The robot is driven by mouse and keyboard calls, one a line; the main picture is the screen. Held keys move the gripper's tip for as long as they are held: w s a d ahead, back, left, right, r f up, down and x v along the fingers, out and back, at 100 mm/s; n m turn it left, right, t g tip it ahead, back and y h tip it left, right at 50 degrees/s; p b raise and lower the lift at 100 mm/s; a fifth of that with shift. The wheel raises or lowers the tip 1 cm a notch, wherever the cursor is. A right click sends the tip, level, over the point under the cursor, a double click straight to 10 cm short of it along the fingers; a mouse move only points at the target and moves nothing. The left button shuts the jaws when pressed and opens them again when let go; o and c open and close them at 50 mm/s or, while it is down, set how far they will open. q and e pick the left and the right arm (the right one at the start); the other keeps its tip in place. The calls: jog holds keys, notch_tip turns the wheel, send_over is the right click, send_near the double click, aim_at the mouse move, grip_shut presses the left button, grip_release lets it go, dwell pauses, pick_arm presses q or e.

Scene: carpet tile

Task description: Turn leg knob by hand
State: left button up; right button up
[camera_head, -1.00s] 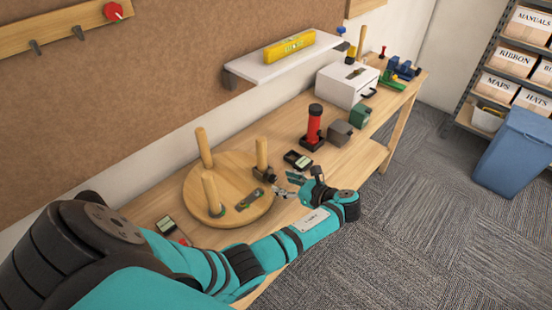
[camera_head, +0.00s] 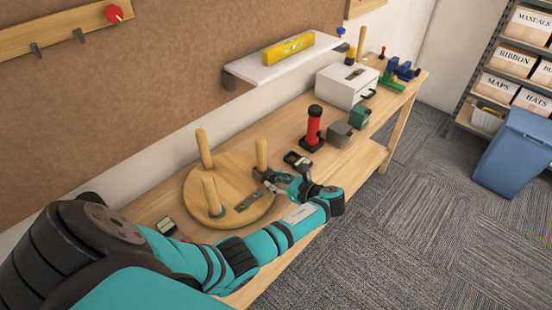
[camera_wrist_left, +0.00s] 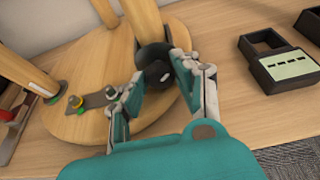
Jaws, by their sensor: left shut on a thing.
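A round wooden top (camera_head: 232,165) lies on the bench with several wooden legs standing up from it. The leg nearest my gripper (camera_head: 261,153) has a black knob at its foot; the knob (camera_wrist_left: 154,78) shows in the left wrist view between my fingers. My left gripper (camera_head: 267,178) has its fingers on both sides of this knob and is shut on it; the gripper also shows in the left wrist view (camera_wrist_left: 158,70). The knob's far side is hidden. My right gripper is not in view.
A flat metal plate (camera_head: 249,201) with small bolts lies on the round top. A black device with a pale screen (camera_head: 297,158), a red cylinder on a black base (camera_head: 314,125) and a grey block (camera_head: 339,134) stand further right on the bench.

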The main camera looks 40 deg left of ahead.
pick_arm(q)
grip_shut()
jog(key=shift+s+r+p, duration=0.1)
jog(key=shift+p, duration=0.3)
jog(key=shift+n+t, duration=0.4)
jog(key=o, duration=0.9)
grip_release()
jog(key=shift+o, duration=0.2)
jog(key=v, duration=1.2)
